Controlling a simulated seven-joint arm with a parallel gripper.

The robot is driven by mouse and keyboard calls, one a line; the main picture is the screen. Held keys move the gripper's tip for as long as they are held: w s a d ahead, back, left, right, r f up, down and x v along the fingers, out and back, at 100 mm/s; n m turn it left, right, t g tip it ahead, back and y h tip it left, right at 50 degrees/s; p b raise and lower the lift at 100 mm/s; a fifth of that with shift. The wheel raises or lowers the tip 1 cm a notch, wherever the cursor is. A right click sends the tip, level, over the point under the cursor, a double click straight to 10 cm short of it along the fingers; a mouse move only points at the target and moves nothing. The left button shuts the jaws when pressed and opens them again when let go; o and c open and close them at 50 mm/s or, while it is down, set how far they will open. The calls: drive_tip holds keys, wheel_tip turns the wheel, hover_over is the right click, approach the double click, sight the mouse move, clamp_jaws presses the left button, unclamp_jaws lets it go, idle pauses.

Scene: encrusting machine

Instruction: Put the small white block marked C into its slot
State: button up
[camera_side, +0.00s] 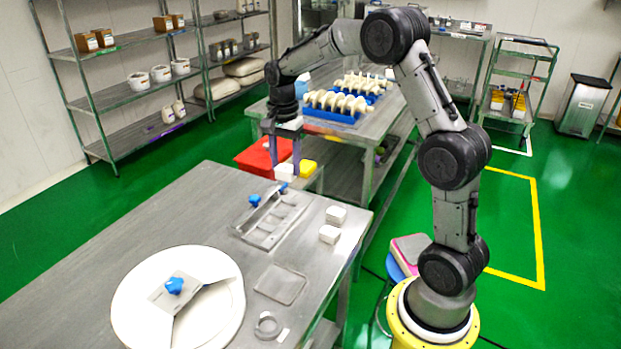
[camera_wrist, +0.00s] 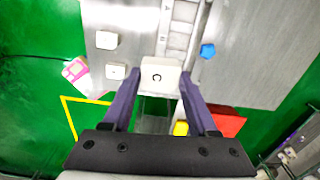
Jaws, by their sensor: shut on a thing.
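The small white block marked C (camera_wrist: 160,76) is held between the two purple fingers of my gripper (camera_wrist: 161,84), with its letter facing the wrist camera. In the side view the block (camera_side: 284,173) hangs at the fingertips of my gripper (camera_side: 287,168), above the table's far end. The metal holder with a row of slots (camera_side: 270,222) lies on the table, nearer the side camera than the block. In the wrist view the holder (camera_wrist: 178,32) runs up from just beyond the block, and the block may hide its near end.
Two white blocks (camera_side: 336,214) (camera_side: 329,234) stand right of the holder on the steel table (camera_side: 170,218). Blue knobs (camera_side: 254,200) sit by the holder. A round white plate (camera_side: 135,300) is at the front. Red (camera_side: 262,157) and yellow (camera_side: 307,168) containers are beyond the far edge.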

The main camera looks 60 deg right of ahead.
drive_tip(key=shift+m, duration=0.3)
drive_tip(key=shift+w+d+f, duration=0.7)
drive_tip(key=shift+d+f, duration=0.1)
drive_tip(key=shift+f, duration=1.35)
drive_tip(key=shift+w+d+f, duration=0.75)
drive_tip(key=shift+d+f, duration=0.1)
drive_tip(key=shift+f, duration=1.35)
drive_tip(key=shift+w+d+f, duration=0.7)
drive_tip(key=shift+d+f, duration=0.1)
drive_tip(key=shift+f, duration=1.35)
drive_tip(key=shift+f, duration=1.15)
drive_tip(key=o, duration=1.5)
drive_tip(key=shift+c, duration=0.2)
drive_tip(key=shift+o, duration=0.5)
